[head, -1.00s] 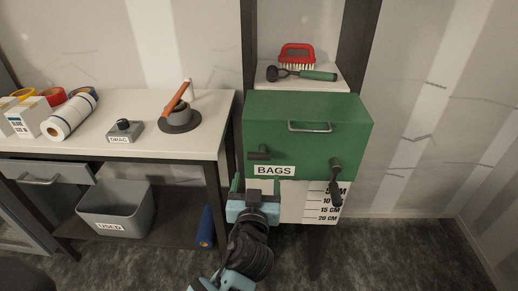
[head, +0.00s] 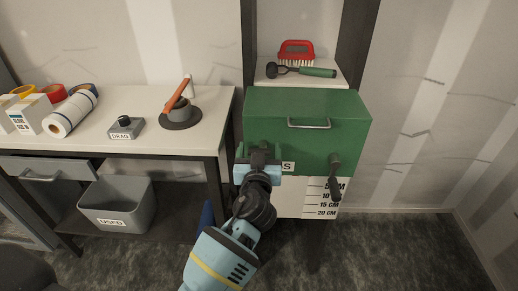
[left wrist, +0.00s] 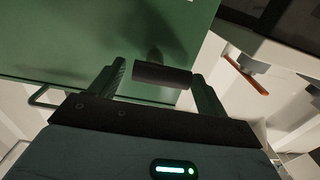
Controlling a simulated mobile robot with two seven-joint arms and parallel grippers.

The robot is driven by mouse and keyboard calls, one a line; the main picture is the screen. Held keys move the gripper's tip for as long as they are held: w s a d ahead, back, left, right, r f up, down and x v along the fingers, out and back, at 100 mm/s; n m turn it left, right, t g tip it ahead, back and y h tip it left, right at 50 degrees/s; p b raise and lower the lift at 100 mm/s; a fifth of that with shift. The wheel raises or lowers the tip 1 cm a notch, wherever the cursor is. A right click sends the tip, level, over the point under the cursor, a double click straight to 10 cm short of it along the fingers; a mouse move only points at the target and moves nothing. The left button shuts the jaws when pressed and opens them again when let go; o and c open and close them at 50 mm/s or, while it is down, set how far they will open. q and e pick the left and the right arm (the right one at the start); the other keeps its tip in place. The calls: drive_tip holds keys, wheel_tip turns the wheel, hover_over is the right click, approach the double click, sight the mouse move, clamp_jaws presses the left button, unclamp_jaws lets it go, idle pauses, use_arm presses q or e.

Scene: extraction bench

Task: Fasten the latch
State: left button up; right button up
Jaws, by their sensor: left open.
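The green box (head: 300,108) labelled BAGS has two dark latch levers on its front. The right lever (head: 335,172) hangs downward. The left lever is largely covered by my left gripper (head: 258,153) in the head view. In the left wrist view its dark cylindrical grip (left wrist: 161,75) lies crosswise between the fingertips of my left gripper (left wrist: 160,88). The fingers are open, one at each end of the grip; whether they touch it I cannot tell. My right gripper is not in view.
A white shelf behind the box holds a red brush (head: 297,52) and a green-handled tool (head: 300,71). The bench (head: 150,148) at left carries rolls, a DRAG block (head: 125,128) and a round stand with an orange lever. A grey USED bin (head: 117,205) stands below.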

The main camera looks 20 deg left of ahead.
use_arm(q)
drive_tip(key=shift+w+a, duration=0.1)
drive_tip(key=shift+w, duration=0.15)
drive_tip(key=c, duration=1)
